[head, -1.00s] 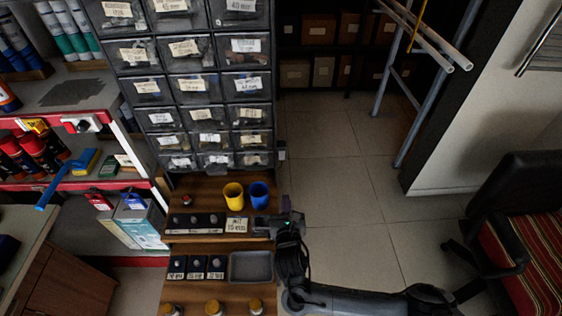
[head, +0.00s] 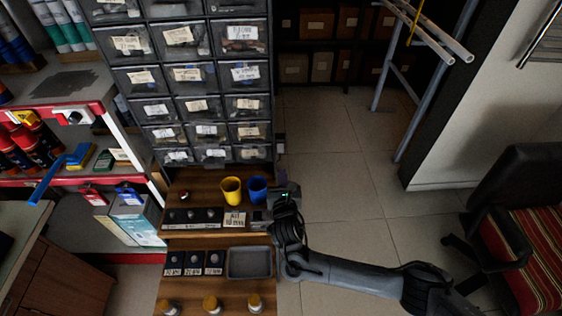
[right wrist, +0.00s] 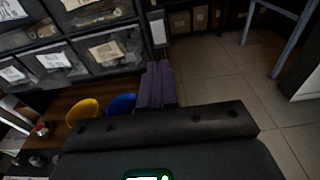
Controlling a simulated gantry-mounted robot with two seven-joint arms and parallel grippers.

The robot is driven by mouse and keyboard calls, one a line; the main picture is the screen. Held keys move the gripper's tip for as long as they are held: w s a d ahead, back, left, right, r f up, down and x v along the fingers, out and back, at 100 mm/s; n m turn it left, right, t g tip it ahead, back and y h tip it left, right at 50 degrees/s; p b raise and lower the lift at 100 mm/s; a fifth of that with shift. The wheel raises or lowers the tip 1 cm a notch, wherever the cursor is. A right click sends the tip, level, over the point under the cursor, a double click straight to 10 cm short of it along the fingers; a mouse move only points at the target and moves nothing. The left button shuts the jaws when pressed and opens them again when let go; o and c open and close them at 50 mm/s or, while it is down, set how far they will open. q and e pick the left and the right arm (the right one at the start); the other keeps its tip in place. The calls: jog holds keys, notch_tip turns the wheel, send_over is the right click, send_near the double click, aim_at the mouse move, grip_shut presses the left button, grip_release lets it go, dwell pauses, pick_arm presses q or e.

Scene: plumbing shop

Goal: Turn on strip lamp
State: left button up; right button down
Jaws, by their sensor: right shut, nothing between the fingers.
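No strip lamp can be made out in these views. A small pale plate, possibly a switch (head: 280,145), is on the right side of the black drawer cabinet. It also shows in the right wrist view (right wrist: 158,29), just beyond my fingertips and apart from them. My right gripper (head: 283,193) is beside the blue cup, at the right edge of the wooden shelf, below the plate. In the right wrist view its two purple-grey fingers (right wrist: 158,64) are together and empty, pointing up toward the plate. My left gripper is not in view.
A yellow cup (head: 231,190) and a blue cup (head: 257,189) stand on the shelf left of my right gripper. A grey tray (head: 249,263) and small labelled blocks lie in front. The tiled floor on the right is clear up to a striped chair (head: 535,245).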

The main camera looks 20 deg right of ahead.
jog(key=b+x, duration=0.3)
jog(key=x, duration=0.5)
jog(key=shift+f, duration=0.1)
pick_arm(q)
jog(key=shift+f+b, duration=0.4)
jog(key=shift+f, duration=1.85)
pick_arm(e)
jog(key=shift+w+d, duration=0.15)
jog(key=shift+w, duration=0.3)
jog(key=shift+w+d+f+t, duration=0.15)
jog(key=shift+t, duration=0.15)
jog(key=shift+r+p, duration=0.2)
jog(key=shift+p, duration=0.25)
jog(key=p, duration=0.7)
send_near(281, 152)
jog(key=s+a+f, duration=0.2)
jog(key=s, duration=0.4)
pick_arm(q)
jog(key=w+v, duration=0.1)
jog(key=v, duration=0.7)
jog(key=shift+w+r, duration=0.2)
pick_arm(e)
jog(key=shift+s+a+f, duration=0.15)
jog(key=shift+s+f, duration=0.05)
